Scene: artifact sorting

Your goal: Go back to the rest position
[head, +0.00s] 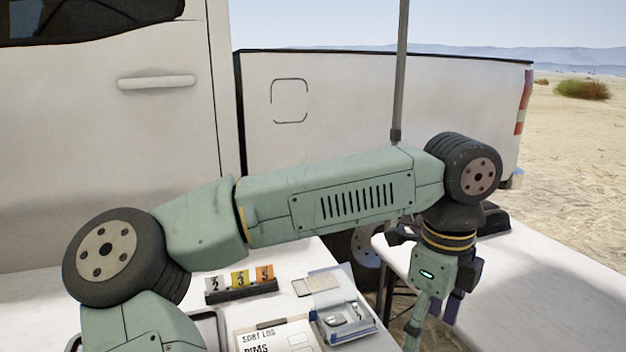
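My gripper (432,312) hangs down at the lower right, below the wrist, over the gap beside the right-hand table. Its lower end runs close to the bottom edge of the picture, so I cannot tell whether the fingers are open or shut. I see no object clearly held in it. My green arm stretches across the middle of the head view and hides part of the tables.
A white table carries a black stand (241,290) with numbered markers, a "SORT LOG" sheet (275,337) and a clear case (343,318). Another white table (520,295) at right is mostly bare, with a dark object (494,221). A white pickup (340,105) stands behind.

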